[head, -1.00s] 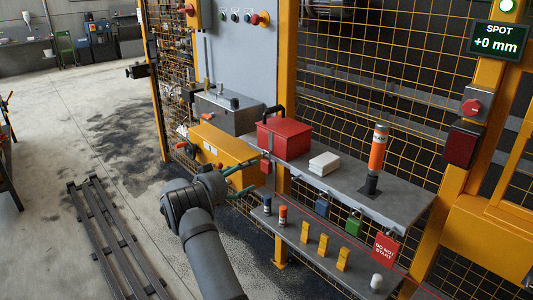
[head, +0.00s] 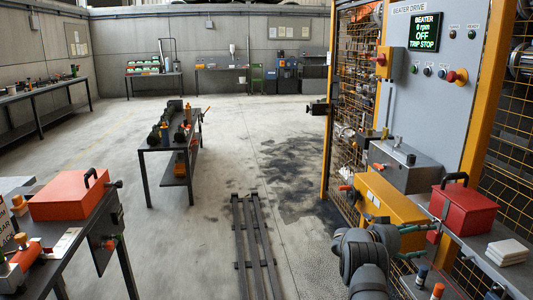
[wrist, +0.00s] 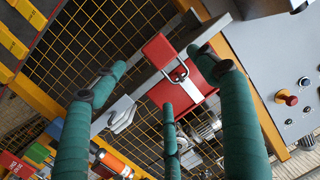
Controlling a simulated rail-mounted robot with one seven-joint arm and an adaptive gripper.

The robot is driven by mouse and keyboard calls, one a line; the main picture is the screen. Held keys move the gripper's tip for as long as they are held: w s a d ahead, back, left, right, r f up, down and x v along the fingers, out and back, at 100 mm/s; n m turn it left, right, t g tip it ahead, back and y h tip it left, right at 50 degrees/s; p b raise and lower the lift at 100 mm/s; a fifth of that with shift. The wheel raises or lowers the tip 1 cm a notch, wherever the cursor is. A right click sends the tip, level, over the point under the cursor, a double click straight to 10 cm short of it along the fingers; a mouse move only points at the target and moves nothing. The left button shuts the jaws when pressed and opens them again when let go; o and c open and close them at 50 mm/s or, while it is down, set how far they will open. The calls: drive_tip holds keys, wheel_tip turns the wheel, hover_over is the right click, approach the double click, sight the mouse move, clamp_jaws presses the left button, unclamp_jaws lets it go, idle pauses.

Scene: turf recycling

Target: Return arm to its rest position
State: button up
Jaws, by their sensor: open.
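My gripper (head: 411,242) is in the lower right of the head view, at the end of my grey arm. Its teal fingers point right, in front of the shelf (head: 468,246) and below the red box (head: 463,208). In the wrist view, three teal fingers are spread apart with nothing between them; my gripper (wrist: 160,82) is open and empty. Beyond the fingers, the wrist view shows a red padlock (wrist: 158,47) with a metal shackle at the shelf edge, apparently apart from them, and the red box (wrist: 203,66) behind it.
A yellow box (head: 385,197) and grey control panel (head: 428,80) stand close to my arm. A dark rail frame (head: 255,240) lies on the floor at left. Open floor (head: 240,150) stretches beyond.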

sight(434, 235)
drive_tip(key=x, duration=0.6)
drive_tip(key=shift+a+r, duration=0.1)
drive_tip(key=shift+r, duration=0.1)
drive_tip(key=shift+s+a+f, duration=0.1)
drive_tip(key=shift+a+f, duration=0.05)
drive_tip(key=shift+a, duration=0.25)
drive_tip(key=v, duration=1.1)
drive_tip(key=x, duration=1.2)
drive_tip(key=shift+s, duration=0.1)
drive_tip(key=shift+s+a+r+p, duration=0.1)
drive_tip(key=shift+a+r+p, duration=0.15)
drive_tip(key=shift+a, duration=0.45)
drive_tip(key=shift+s+a+r+p, duration=0.1)
drive_tip(key=shift+a+r+p, duration=0.15)
drive_tip(key=shift+a, duration=0.45)
drive_tip(key=shift+s+a+r+p, duration=0.1)
drive_tip(key=shift+a+r+p, duration=0.15)
drive_tip(key=shift+a, duration=0.45)
